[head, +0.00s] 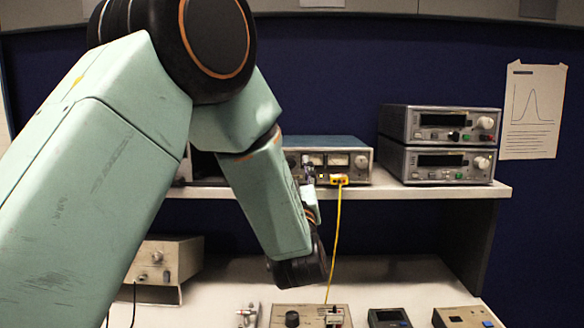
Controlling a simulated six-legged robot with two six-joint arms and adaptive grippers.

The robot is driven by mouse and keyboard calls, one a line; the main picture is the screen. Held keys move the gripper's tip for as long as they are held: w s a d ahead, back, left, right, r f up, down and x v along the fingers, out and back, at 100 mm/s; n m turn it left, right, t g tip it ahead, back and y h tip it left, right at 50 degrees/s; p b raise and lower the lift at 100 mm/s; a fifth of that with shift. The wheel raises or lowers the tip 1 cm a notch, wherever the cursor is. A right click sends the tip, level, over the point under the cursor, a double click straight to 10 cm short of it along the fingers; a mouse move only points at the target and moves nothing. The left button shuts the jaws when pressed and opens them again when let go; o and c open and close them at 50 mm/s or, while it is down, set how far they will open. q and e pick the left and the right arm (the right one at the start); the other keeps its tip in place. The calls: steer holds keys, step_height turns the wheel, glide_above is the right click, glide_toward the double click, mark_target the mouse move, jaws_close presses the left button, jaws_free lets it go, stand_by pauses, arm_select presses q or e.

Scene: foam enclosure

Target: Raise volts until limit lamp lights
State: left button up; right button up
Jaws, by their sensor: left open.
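A bench power supply (362,162) with a blue-grey top and pale panel meters stands on the shelf, partly hidden by my left arm. A yellow connector (339,179) is at the lower part of its front, and a yellow cable hangs from it. My left gripper (308,166) is small and dark in the view, open, in front of the supply's panel left of the yellow connector. I cannot tell whether it touches a knob. The gripper hides part of the panel. I cannot make out which knob sets volts, or whether a limit lamp is lit. My right gripper is not in view.
Two stacked grey instruments (436,145) stand at the shelf's right. The shelf edge (445,192) runs above a lower bench.

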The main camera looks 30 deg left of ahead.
arm_select(q)
steer(key=shift+w+a+r, duration=0.1)
steer(key=shift+a+r, duration=0.05)
steer(key=shift+a, duration=0.35)
steer(key=shift+w, duration=0.1)
steer(key=shift+c, duration=0.3)
steer(key=shift+d, duration=0.35)
steer(key=c, duration=0.5)
steer(key=shift+a, duration=0.2)
steer(key=shift+c, duration=1.4)
steer(key=shift+d+r, duration=0.1)
jaws_close()
